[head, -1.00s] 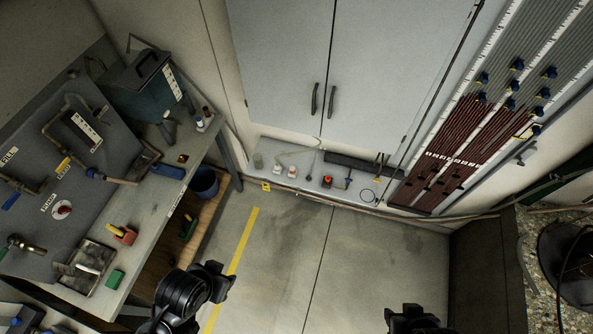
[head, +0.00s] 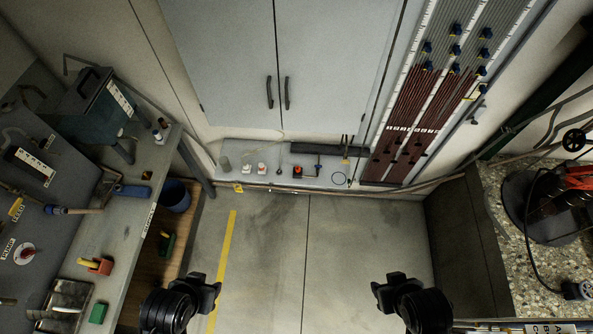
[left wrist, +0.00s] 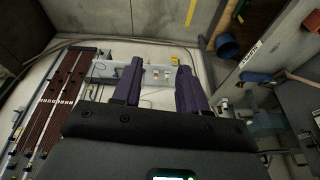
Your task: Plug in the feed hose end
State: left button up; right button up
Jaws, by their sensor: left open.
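A yellow FEED label (head: 16,207) is on the grey panel at the left. Beside it a pipe fitting with a dark collar carries a pale hose-like piece (head: 80,211) over the left bench; I cannot tell whether this is the feed hose end or whether it is plugged in. My left gripper (head: 212,286) is in the air over the floor, right of the bench. Its two fingers also show apart and empty in the left wrist view (left wrist: 159,68). My right gripper (head: 382,286) is in the air farther right, apart from any object; its jaw gap is unclear.
The left bench (head: 150,215) holds a dark tank (head: 95,110), a blue piece (head: 131,191), a red block (head: 97,265) and a tray (head: 70,305). A speckled counter (head: 490,205) with a coiled dark hose is at the right. The floor between is clear.

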dwell(0.3)
pick_arm(q)
jog(key=o, duration=0.4)
jog(key=shift+c, duration=0.2)
jog(key=shift+w, duration=0.1)
